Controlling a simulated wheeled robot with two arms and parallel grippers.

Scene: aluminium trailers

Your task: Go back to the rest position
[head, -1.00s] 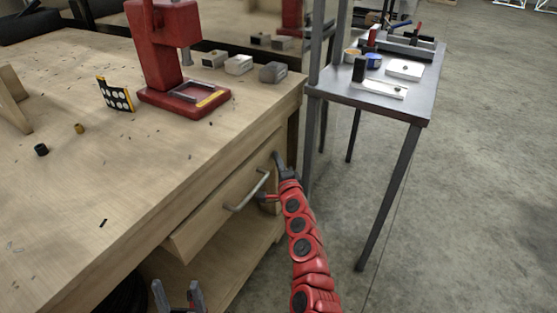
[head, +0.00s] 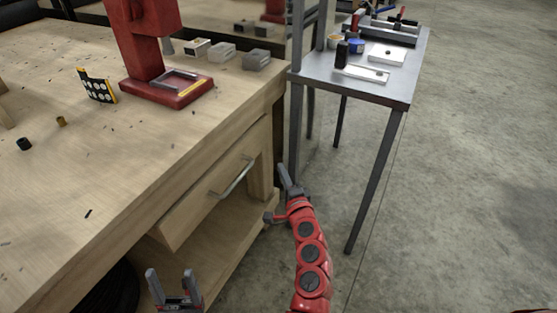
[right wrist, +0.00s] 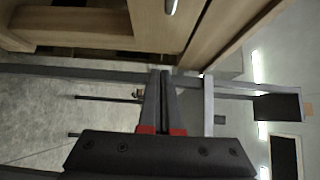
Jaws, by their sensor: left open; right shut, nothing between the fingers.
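My left gripper (head: 170,273) is at the bottom of the head view, in front of the wooden workbench, with its two grey fingers apart and empty. My right gripper (head: 283,171) is shut and empty, at the end of my red arm. It is right of the drawer (head: 205,195) and apart from its metal handle (head: 232,177). In the right wrist view the right fingers (right wrist: 161,74) lie together below the wooden bench parts, and the handle (right wrist: 171,7) shows at the top.
The workbench (head: 70,175) carries a red press (head: 150,60), a dotted card (head: 97,86) and grey blocks (head: 226,52). A metal side table (head: 385,88) with small items stands at the back right. The concrete floor (head: 460,190) on the right is clear.

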